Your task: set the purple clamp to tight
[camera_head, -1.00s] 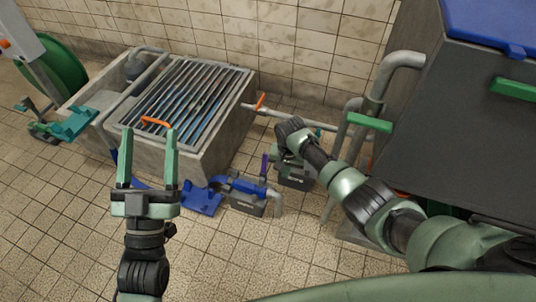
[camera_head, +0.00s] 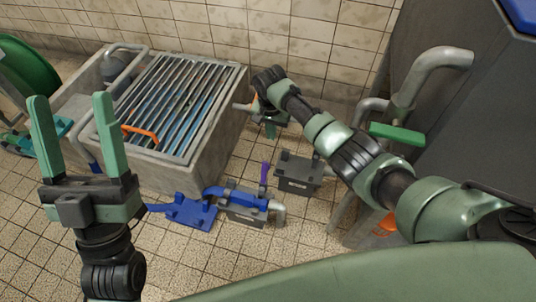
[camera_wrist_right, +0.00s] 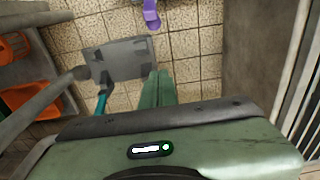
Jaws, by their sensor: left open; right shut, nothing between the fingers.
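The purple clamp (camera_head: 265,172) shows as a small purple lever, apparently upright, at the left side of a dark grey pump box (camera_head: 298,174) on the tiled floor. My left gripper (camera_head: 78,135) is open and empty, well left of the clamp.
A concrete basin (camera_head: 215,125) with a metal grating and orange handle (camera_head: 140,132) stands behind left. A blue-clamped pipe (camera_head: 245,197) and blue plate (camera_head: 190,212) lie left of the grey box. Grey pipes (camera_head: 425,75) and a green lever (camera_head: 397,133) stand right. Front floor is open.

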